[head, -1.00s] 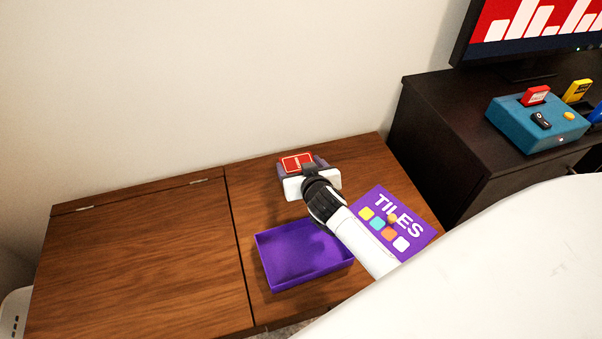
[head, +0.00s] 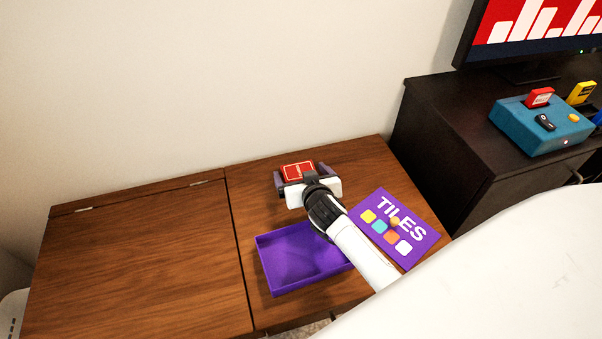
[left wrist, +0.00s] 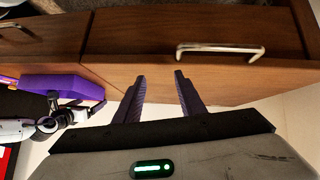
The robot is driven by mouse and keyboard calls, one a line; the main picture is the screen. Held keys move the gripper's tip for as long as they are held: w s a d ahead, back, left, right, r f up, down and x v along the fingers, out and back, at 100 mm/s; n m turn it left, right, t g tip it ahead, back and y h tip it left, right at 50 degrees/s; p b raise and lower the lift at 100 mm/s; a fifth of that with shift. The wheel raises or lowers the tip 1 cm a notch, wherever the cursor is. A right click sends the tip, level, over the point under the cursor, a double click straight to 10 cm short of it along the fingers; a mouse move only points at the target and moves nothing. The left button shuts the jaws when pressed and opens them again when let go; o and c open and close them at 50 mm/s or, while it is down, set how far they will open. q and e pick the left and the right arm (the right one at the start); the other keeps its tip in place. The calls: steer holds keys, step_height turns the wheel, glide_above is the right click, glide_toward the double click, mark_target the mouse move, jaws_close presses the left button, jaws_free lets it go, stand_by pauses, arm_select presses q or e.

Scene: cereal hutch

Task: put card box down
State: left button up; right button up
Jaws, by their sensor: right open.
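The red card box (head: 298,171) is at the back of the wooden cabinet top, near the wall. My right gripper (head: 302,174) is open, with one finger on each side of the card box and a visible gap around it. The box looks flat, face up; its near edge is partly hidden by the gripper, and I cannot tell exactly how it meets the wood. My left gripper (left wrist: 160,75) shows in the left wrist view, open and empty, in front of a wooden drawer front.
An open purple tray (head: 278,284) and a purple TILES lid (head: 410,248) lie in front of the gripper, partly under my right arm. The left half of the cabinet top (head: 140,265) is clear. A dark stand holds a teal device (head: 535,130). A metal handle (left wrist: 220,48) juts from the drawer.

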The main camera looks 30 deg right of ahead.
steer(key=shift+s+r, duration=0.15)
steer(key=shift+r, duration=0.15)
steer(key=p+v, duration=0.2)
steer(key=v, duration=0.1)
steer(key=shift+s+r, duration=0.1)
steer(key=shift+r, duration=0.05)
steer(key=p+v, duration=0.3)
steer(key=v, duration=0.4)
steer(key=shift+s+a, duration=0.1)
steer(key=shift+s, duration=0.2)
arm_select(q)
steer(key=r, duration=0.1)
steer(key=a+r, duration=0.1)
steer(key=shift+s+a+r+y, duration=0.25)
steer(key=shift+s+r+y, duration=0.05)
steer(key=shift+s, duration=0.1)
arm_select(e)
steer(key=shift+s+a+r, duration=0.1)
steer(key=shift+s+a, duration=0.05)
steer(key=shift+s, duration=0.2)
